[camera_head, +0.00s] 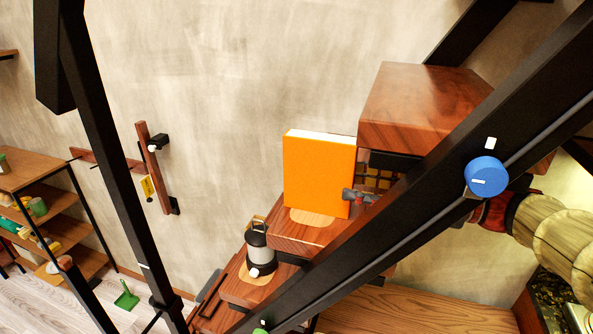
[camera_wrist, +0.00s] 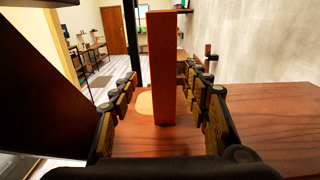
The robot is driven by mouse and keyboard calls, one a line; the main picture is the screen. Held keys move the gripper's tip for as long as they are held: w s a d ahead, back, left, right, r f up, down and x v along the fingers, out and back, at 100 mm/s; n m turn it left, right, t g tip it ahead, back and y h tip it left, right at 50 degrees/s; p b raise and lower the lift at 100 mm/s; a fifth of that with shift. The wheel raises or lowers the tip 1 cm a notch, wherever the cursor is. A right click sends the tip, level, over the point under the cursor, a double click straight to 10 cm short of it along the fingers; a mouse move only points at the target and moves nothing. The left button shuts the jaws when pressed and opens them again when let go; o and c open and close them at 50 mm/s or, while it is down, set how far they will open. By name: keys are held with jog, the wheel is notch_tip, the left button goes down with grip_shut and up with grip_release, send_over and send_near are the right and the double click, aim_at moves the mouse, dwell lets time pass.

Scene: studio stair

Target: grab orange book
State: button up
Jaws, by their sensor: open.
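The orange book (camera_head: 318,172) stands upright on a wooden stair tread (camera_head: 290,235), over a pale round patch. In the wrist view its narrow edge (camera_wrist: 162,75) faces me, upright between my fingers. My gripper (camera_wrist: 161,85) is open, with one finger on each side of the book and visible gaps to both sides.
A black lantern (camera_head: 261,250) stands on the tread below. A black beam (camera_head: 420,180) with a blue round knob (camera_head: 486,177) crosses in front. A higher wooden tread (camera_head: 420,105) is at right of the book. The grey wall (camera_head: 230,80) lies behind.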

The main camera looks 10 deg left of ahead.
aim_at(320, 175)
jog(key=shift+w+a+b, duration=0.25)
jog(key=shift+a, duration=1.05)
jog(key=shift+w+a+b, duration=0.25)
jog(key=shift+a, duration=1.05)
jog(key=shift+w+a+b, duration=0.25)
jog(key=shift+a, duration=1.05)
jog(key=shift+c, duration=1.3)
grip_shut()
jog(key=shift+r, duration=0.1)
